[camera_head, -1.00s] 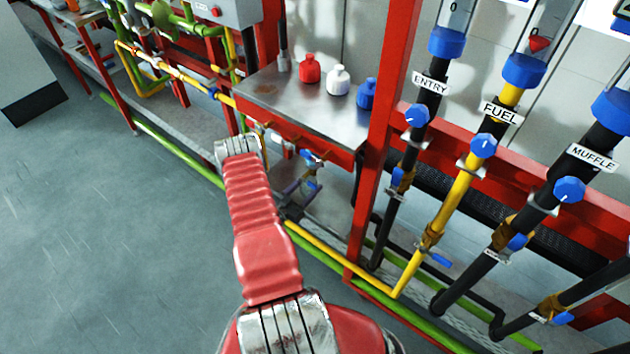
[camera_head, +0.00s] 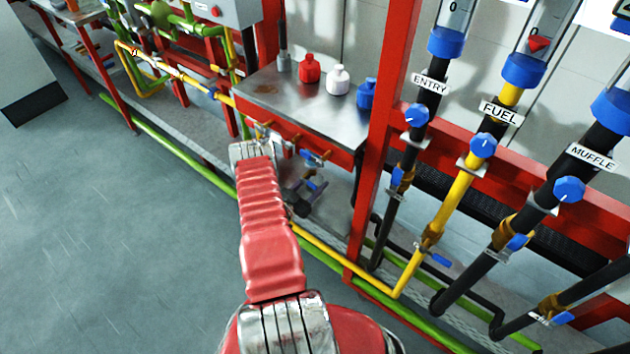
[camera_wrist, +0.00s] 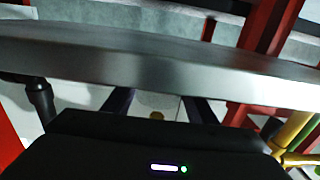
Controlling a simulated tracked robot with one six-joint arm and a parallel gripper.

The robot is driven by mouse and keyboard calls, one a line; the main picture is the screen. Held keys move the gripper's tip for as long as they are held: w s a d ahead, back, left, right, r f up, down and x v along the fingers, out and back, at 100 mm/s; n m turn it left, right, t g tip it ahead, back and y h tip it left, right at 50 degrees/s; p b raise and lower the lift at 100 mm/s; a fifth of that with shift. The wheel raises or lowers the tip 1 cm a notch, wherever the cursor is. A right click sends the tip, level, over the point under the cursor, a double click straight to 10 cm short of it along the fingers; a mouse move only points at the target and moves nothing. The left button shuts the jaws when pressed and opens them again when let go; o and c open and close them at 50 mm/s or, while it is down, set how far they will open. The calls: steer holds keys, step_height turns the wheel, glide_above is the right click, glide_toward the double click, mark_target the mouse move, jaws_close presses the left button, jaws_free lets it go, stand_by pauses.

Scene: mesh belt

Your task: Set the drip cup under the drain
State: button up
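My gripper shows in the wrist view (camera_wrist: 158,108) with its two dark fingers apart, below the edge of a steel bench top. A pale, yellowish patch lies between them; I cannot tell if it is the drip cup or something behind, or if the fingers touch it. In the head view my red arm reaches to the bench's front, and its wrist hides much of the gripper. A blue-handled valve (camera_head: 313,157) under the bench's front edge may be the drain; its outlet is not clear. I cannot make out the drip cup for sure.
The steel bench top (camera_head: 300,105) holds a red bottle (camera_head: 309,69), a white bottle (camera_head: 338,80) and a blue bottle (camera_head: 366,93). A red post (camera_head: 386,110) and labelled pipes stand to the right. A green pipe (camera_head: 190,165) runs low along the front. The grey floor at left is clear.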

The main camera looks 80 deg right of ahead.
steer(key=o, duration=0.4)
steer(key=shift+c, duration=0.2)
steer(key=shift+a+r, duration=0.1)
steer(key=v, duration=1.1)
steer(key=shift+w+a, duration=0.25)
steer(key=shift+a, duration=0.1)
